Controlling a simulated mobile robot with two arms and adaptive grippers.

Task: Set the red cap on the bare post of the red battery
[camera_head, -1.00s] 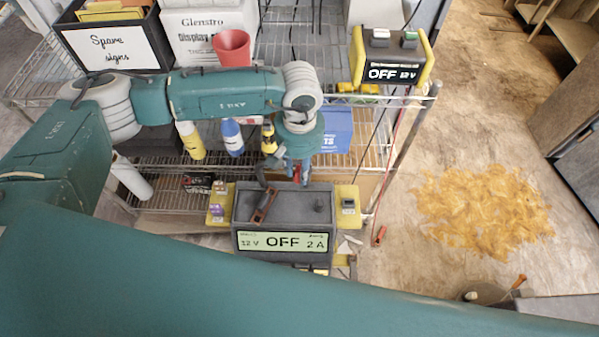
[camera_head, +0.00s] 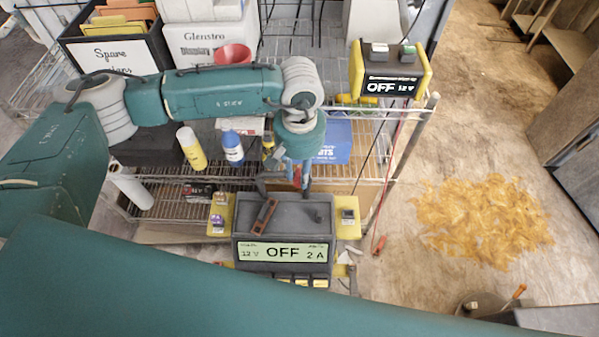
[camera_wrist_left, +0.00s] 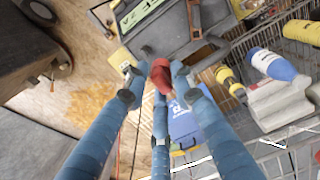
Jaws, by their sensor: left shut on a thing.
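My left gripper (camera_head: 286,186) points down at the back edge of a grey box with yellow sides (camera_head: 262,222). In the left wrist view its blue fingers (camera_wrist_left: 160,77) are shut on a small red piece, which looks like the red cap (camera_wrist_left: 159,75). The piece is apart from the box, as far as I can tell. The box has a lit panel reading "OFF". On its top are an orange-brown bar (camera_head: 264,217) and a small dark stub (camera_head: 318,217); I cannot tell whether the stub is the bare post. I cannot make out a red battery. My right gripper is out of view.
A wire shelf (camera_head: 160,172) behind holds a yellow bottle (camera_head: 191,149), a blue bottle (camera_head: 232,148) and a red cup (camera_head: 233,55). A black-and-yellow unit (camera_head: 388,80) stands at its right. A red clip (camera_head: 379,245) hangs right of the box.

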